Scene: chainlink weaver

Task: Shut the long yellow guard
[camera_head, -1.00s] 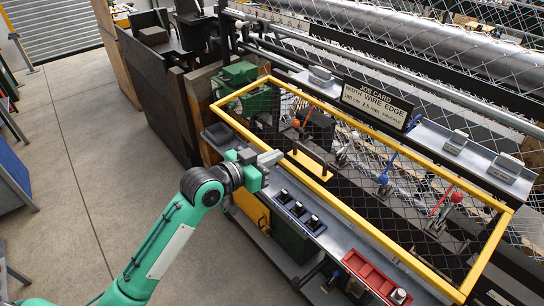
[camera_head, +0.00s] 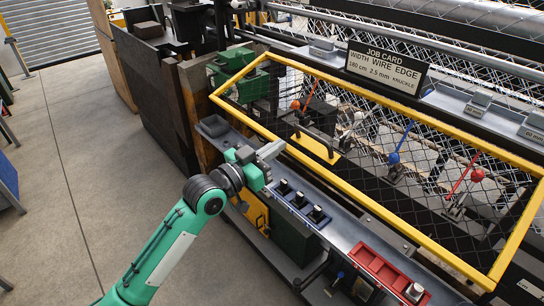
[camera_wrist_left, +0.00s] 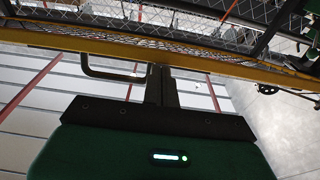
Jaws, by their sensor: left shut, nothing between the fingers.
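The long yellow guard (camera_head: 400,225) is a yellow frame with wire mesh, slanting across the machine's front in the head view. Coloured levers show through its mesh. I cannot tell for sure how far it stands open. My left gripper (camera_head: 272,150) is shut and empty, close to the guard's front bar, near its left part. In the left wrist view the guard's yellow bar (camera_wrist_left: 220,67) crosses above the shut fingers (camera_wrist_left: 161,82), with a dark handle (camera_wrist_left: 115,76) left of them. Whether the fingers touch the bar is unclear. My right gripper is out of view.
A grey ledge below the guard carries a blue block with black knobs (camera_head: 300,203) and a red tray (camera_head: 385,272). A job card sign (camera_head: 386,70) stands behind the guard. A green machine part (camera_head: 240,75) is at its left end. Open floor (camera_head: 90,160) lies at left.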

